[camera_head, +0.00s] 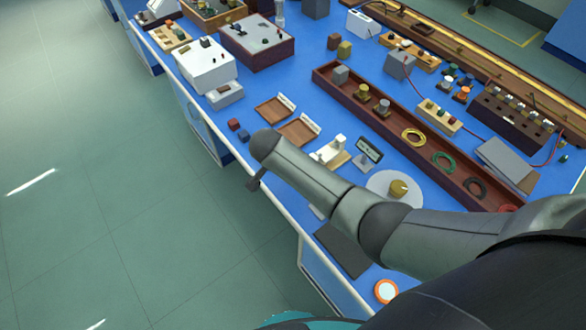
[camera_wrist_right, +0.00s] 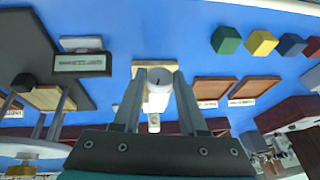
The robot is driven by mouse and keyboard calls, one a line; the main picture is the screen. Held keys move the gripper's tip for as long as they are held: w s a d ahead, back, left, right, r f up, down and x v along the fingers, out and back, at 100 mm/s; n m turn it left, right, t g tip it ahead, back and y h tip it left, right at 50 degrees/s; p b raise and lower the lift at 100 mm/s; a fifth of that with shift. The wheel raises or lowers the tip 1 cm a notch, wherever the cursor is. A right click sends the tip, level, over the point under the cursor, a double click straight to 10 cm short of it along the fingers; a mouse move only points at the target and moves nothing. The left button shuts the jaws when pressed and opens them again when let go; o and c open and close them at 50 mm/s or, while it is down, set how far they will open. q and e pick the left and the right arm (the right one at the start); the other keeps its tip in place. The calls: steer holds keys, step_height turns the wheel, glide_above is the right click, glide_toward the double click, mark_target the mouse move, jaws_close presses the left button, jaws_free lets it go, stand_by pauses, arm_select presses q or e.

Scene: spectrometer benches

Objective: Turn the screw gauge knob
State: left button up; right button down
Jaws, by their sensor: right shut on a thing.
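The screw gauge is a white frame (camera_head: 334,149) on a light wooden base, beside the grey shape of my right arm in the head view. In the right wrist view its wooden base (camera_wrist_right: 139,68) shows behind a pale round knob (camera_wrist_right: 160,82) with a small dark mark. My right gripper (camera_wrist_right: 158,78) has a finger on each side of this knob and is shut on it. The head view does not clearly show its fingertips. A small display (camera_head: 368,150) stands next to the gauge; it shows in the wrist view too (camera_wrist_right: 82,63). My left gripper is not in view.
A white round disc (camera_head: 381,182) with a brass weight lies close by my right arm. Two brown trays (camera_head: 273,108) (camera_head: 297,131) and small cubes (camera_head: 238,126) lie left of the gauge. A long dark red tray (camera_head: 352,98) lies behind. The floor in front is clear.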

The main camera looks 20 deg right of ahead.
steer(key=shift+w+g, duration=0.1)
steer(key=shift+g, duration=0.3)
steer(key=shift+w+a+f+g+h+b, duration=0.1)
steer(key=shift+g+h+b, duration=0.2)
steer(key=shift+g+b, duration=0.25)
steer(key=shift+f+n+g+b, duration=0.1)
steer(key=shift+n+g+b, duration=0.3)
steer(key=shift+b, duration=0.3)
steer(key=shift+g+h+b, duration=0.3)
steer(key=shift+g+b, duration=0.05)
steer(key=shift+c, duration=2.2)
jaws_free()
steer(key=shift+r, duration=0.2)
steer(key=shift+r, duration=0.1)
